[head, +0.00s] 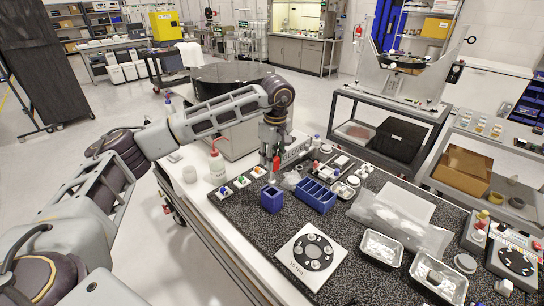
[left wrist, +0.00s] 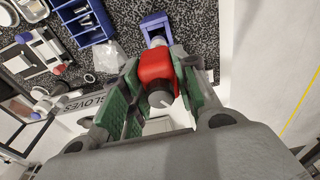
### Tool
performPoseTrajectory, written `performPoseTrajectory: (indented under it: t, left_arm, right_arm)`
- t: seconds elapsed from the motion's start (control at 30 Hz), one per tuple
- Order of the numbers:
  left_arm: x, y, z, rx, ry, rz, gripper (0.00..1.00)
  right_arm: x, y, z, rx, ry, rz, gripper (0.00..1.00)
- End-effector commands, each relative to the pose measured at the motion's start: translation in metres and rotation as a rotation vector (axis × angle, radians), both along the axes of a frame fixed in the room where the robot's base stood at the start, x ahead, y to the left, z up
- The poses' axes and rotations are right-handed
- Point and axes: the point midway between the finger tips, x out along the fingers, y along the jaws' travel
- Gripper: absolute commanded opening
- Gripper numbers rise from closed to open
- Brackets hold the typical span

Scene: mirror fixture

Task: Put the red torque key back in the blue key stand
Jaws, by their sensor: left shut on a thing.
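The blue key stand (head: 271,199) is a small open block on the mat just below the key. It also shows in the left wrist view (left wrist: 153,22), past the key's far end. I cannot tell whether the key's tip touches the stand. My right gripper is not in view.
A blue divided bin (head: 315,195) stands right beside the stand. A white plate with a black disc (head: 312,254) lies nearer. A wash bottle (head: 216,166) and a board with coloured knobs (head: 238,183) are to the left. Metal trays (head: 381,247) lie right.

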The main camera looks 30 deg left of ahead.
Motion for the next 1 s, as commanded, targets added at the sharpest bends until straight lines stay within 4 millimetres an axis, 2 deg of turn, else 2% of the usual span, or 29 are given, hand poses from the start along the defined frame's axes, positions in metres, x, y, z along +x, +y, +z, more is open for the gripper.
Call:
performPoseTrajectory:
  t: [0.3, 1.0]
  left_arm:
    - [0.0, 0.0, -0.016, -0.001, -0.002, 0.0, 0.0]
    - [0.0, 0.0, -0.017, 0.0, -0.001, 0.0, 0.0]
  right_arm:
    - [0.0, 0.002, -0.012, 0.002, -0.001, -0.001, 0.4]
    - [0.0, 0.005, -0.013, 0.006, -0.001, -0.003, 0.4]
